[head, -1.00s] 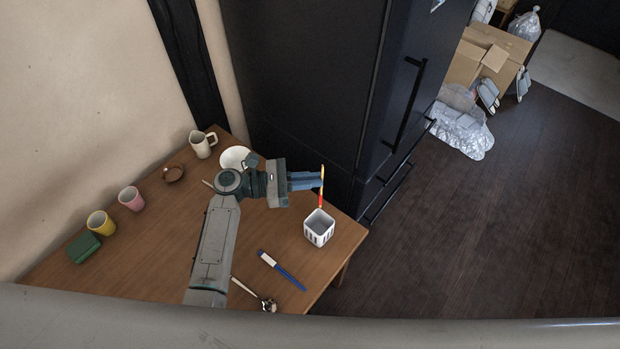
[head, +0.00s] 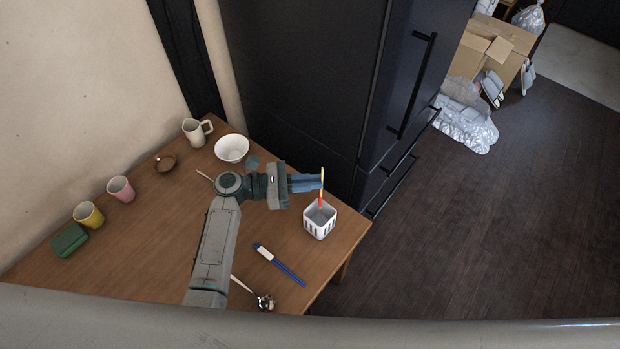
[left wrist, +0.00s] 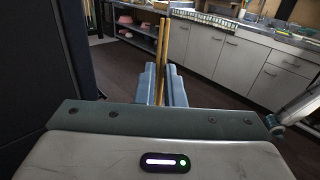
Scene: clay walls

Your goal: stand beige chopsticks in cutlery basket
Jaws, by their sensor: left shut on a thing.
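My left gripper (head: 316,183) is shut on the beige chopsticks (head: 322,174), which stand roughly upright and have red-orange lower ends. The white slotted cutlery basket (head: 319,228) stands on the table near its right edge, just below the gripper in the head view. The lower ends of the chopsticks overlap the basket's opening; I cannot tell how far inside they reach. In the left wrist view, the chopsticks (left wrist: 161,50) rise between the two blue fingers (left wrist: 161,84). My right gripper is not in view.
A dark fridge (head: 300,80) stands behind.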

